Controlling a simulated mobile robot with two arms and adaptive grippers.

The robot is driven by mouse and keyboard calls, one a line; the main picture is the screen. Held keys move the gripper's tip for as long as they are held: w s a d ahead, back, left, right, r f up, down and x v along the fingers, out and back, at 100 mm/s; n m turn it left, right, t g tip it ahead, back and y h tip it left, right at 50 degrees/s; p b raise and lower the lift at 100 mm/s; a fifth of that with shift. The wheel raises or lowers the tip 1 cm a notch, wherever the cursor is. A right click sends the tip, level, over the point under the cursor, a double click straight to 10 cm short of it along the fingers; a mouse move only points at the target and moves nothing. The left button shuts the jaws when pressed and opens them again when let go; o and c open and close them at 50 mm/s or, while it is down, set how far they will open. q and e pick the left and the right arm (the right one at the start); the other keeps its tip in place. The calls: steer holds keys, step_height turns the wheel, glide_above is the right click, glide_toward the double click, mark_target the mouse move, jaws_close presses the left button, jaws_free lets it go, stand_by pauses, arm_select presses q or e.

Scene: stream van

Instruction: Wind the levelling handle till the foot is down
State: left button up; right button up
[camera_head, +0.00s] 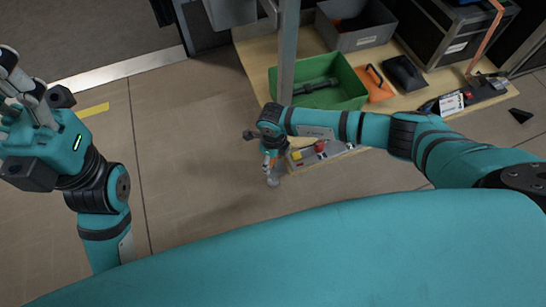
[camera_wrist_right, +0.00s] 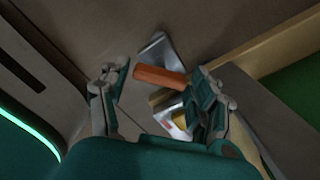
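The levelling handle's orange grip (camera_wrist_right: 160,77) lies between the fingertips of my right gripper (camera_wrist_right: 158,88) in the wrist view. The fingers are wide apart. The grip's right end is close to the right finger; I cannot tell whether they touch. A grey metal part (camera_wrist_right: 158,48) shows behind it. In the head view my right gripper (camera_head: 269,158) points down over the grey crank end (camera_head: 272,181), largely covering the grip. The foot cannot be made out. My left gripper (camera_head: 22,98) is at the far left, away from the handle, its finger opening unclear.
A wooden bench (camera_head: 255,62) carries a green crate (camera_head: 350,94), a grey bin (camera_head: 362,38) and an orange clipboard-like item (camera_head: 376,88). A small tray of parts (camera_head: 306,161) sits beside my right gripper. A grey post (camera_head: 287,55) stands behind.

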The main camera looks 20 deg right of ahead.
steer(key=shift+o, duration=1)
step_height(320, 180, up, 12)
